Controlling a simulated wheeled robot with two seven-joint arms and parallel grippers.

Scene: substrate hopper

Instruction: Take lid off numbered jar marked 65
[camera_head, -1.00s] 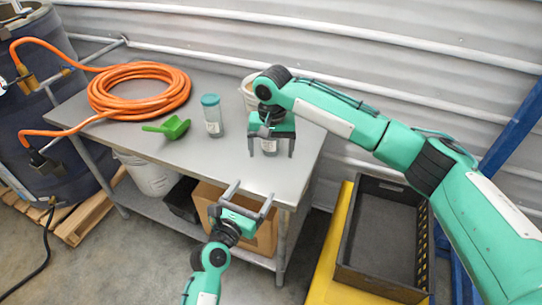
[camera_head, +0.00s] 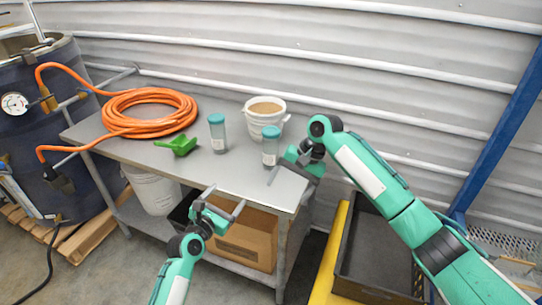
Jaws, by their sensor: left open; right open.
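Two clear jars with teal lids stand upright on the grey metal table (camera_head: 240,178): a left jar (camera_head: 217,134) and a right jar (camera_head: 270,147). Both lids are on. Each has a pale label whose number is too small to read. My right gripper (camera_head: 292,174) is open and empty just right of the right jar, low over the table's right end; whether it touches the jar I cannot tell. My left gripper (camera_head: 223,199) is open and empty at the table's front edge, in front of the jars.
A white bucket (camera_head: 264,118) with brown contents stands behind the right jar. A green scoop (camera_head: 178,145) and a coiled orange hose (camera_head: 150,112) lie on the left. A cardboard box (camera_head: 245,238) sits on the lower shelf. A black crate (camera_head: 377,250) is at the right.

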